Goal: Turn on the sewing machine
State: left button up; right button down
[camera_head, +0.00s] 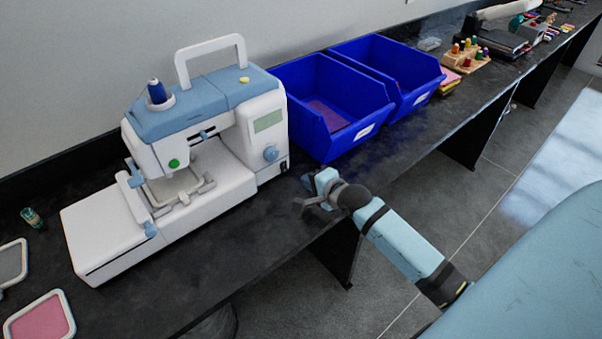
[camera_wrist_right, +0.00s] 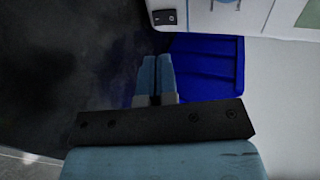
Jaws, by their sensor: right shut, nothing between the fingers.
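The white and blue sewing machine (camera_head: 205,120) stands on the black counter in the head view, with a green button on its front and a blue knob near its right end. A small black switch plate shows low on its right end (camera_head: 284,166); the plate is also at the top of the right wrist view (camera_wrist_right: 165,17). My right gripper (camera_head: 308,181) is just right of that end, apart from the machine, over the counter's front edge. Its blue fingers (camera_wrist_right: 157,78) are shut and empty, pointing toward the switch plate. My left gripper is not in view.
Two blue bins (camera_head: 330,105) stand right of the machine, close behind my right gripper. The black counter (camera_head: 240,235) is clear in front of the machine. A thread spool (camera_head: 32,217) and framed fabric pieces (camera_head: 42,318) lie at the left. Colored spools on a stand (camera_head: 466,56) are farther right.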

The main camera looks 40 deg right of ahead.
jog(key=v, duration=0.4)
jog(key=shift+w+r, duration=0.1)
jog(key=shift+s+r, duration=0.2)
jog(key=shift+s, duration=0.2)
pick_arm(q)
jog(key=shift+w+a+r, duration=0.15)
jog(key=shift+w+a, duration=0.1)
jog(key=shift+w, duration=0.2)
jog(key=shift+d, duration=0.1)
